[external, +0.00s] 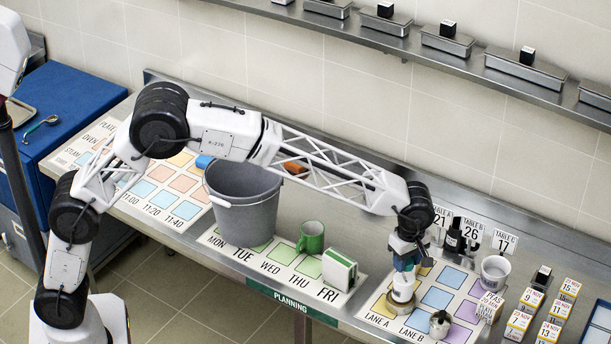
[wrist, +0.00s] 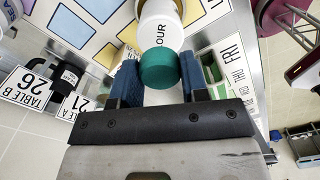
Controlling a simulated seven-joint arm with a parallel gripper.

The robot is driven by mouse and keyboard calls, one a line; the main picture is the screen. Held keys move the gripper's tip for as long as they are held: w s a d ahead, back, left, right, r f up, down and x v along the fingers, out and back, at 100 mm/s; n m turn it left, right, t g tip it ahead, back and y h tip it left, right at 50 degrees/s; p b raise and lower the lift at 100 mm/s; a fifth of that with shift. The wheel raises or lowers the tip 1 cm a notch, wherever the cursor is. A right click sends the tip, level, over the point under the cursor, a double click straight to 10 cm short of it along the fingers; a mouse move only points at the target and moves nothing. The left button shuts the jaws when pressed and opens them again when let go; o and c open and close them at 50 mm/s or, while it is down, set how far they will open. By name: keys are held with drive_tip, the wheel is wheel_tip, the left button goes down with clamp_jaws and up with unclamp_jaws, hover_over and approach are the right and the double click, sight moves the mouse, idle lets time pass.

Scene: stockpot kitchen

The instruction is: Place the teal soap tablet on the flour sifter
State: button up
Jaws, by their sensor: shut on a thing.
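The teal soap tablet (wrist: 159,71) is a round, thick disc between the blue fingers of my gripper (wrist: 159,82) in the wrist view. My gripper is shut on it. The white flour sifter (wrist: 158,27), with part of its lettering showing, is directly beyond the tablet. In the external view my gripper (external: 406,262) points down just above the flour sifter (external: 402,288), which stands upright on the lane chart. The tablet is at the sifter's top end; I cannot tell whether they touch. The fingers largely hide the tablet in the external view.
A grey bucket (external: 243,205), a green mug (external: 311,237) and a white-and-green box (external: 339,269) stand left of the sifter. A small metal jug (external: 440,324), a white cup (external: 494,271) and a dark bottle (external: 454,237) are to its right. Small boxes crowd the far right.

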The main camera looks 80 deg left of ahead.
sight(406, 270)
drive_tip(key=shift+f, duration=1.75)
drive_tip(key=shift+f, duration=0.2)
drive_tip(key=o, duration=0.9)
drive_tip(key=shift+r, duration=0.1)
wheel_tip(406, 270, up, 12)
drive_tip(key=shift+r, duration=0.1)
